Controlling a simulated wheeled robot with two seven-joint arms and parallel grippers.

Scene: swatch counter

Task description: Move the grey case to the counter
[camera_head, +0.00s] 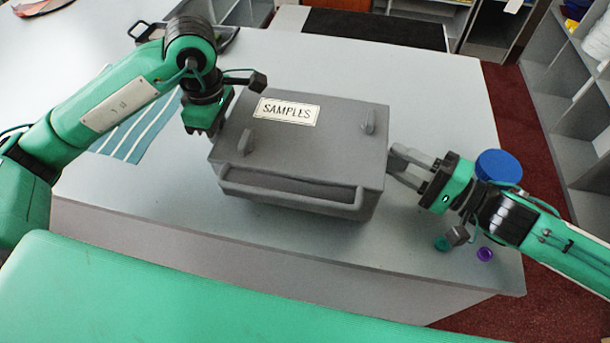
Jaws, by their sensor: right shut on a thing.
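The grey case (305,155), with a white SAMPLES label on its lid, is over the light grey counter (440,105). I cannot tell whether its base touches the top. It has a bar handle along its near side and two small latches on the lid. My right gripper (396,163) is shut at the right side of the case; the exact part between its fingers is hard to see. My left gripper (214,127) is at the left side of the case, pointing down. Its fingertips are hidden, so its opening cannot be seen.
A blue round lid (498,166) is beside my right wrist. Small teal (441,243) and purple (485,254) caps lie near the right front edge. A striped sheet (140,128) lies left of the case. A black mat (375,29) is behind; shelves (580,110) stand right.

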